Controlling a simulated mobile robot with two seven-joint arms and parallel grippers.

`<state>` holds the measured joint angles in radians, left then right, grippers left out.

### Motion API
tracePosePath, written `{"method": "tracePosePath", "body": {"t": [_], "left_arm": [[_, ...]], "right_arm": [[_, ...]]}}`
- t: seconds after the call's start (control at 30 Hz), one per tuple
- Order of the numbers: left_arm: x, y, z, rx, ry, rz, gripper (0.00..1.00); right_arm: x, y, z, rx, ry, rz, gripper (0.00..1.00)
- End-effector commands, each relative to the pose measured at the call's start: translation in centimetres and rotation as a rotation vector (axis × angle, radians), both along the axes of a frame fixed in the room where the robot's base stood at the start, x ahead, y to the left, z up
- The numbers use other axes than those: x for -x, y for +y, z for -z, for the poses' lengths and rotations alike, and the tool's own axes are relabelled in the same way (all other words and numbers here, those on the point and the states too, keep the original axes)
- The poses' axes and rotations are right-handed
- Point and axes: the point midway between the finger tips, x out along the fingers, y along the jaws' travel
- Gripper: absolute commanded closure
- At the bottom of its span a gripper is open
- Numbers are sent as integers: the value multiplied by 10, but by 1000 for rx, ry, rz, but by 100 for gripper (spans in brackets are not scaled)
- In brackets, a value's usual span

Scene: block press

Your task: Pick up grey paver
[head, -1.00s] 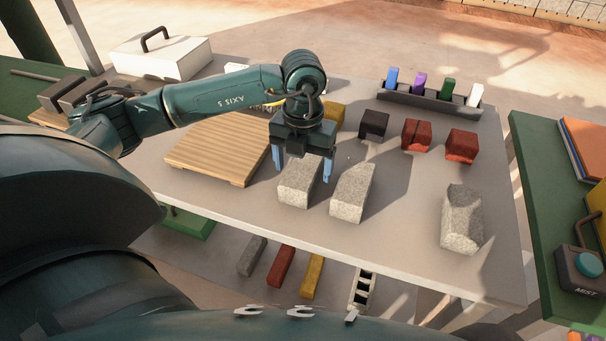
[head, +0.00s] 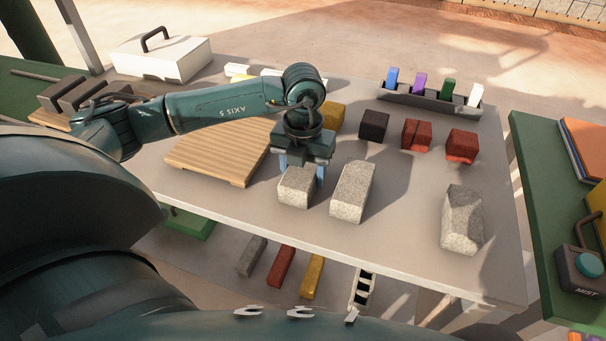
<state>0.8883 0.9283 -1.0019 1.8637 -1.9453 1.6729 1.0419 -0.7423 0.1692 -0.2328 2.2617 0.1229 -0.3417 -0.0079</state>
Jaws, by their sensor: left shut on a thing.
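Three grey pavers are on the table. My left gripper (head: 301,170) points down over the leftmost grey paver (head: 296,188), with its blue fingers on either side, shut on it. The gripper hides the far part of that paver, and it seems to be resting on the table. The middle grey paver (head: 352,192) lies just right of it, apart from it. The right grey paver (head: 462,220) lies farther right and has a chipped-looking top. My right gripper is not in view.
A wooden pallet (head: 215,152) is left of the gripper. Yellow (head: 333,117), dark (head: 374,125) and red (head: 461,145) blocks stand behind the pavers. A dark rack (head: 430,101) with coloured pieces is at the back. Table space between the middle and right pavers is clear.

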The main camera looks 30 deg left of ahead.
Motion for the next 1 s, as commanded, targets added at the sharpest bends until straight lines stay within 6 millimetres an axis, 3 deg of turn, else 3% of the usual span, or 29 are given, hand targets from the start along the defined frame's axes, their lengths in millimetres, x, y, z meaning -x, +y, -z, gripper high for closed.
{"method": "tracePosePath", "body": {"t": [0.37,0.67,1.0], "left_arm": [[0,0,0,1,0,0,97],[-1,0,-6,2,-6,0,97],[-2,0,-63,3,-9,0,97]], "right_arm": [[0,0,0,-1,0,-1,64],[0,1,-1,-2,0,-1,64],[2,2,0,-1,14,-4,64]]}}
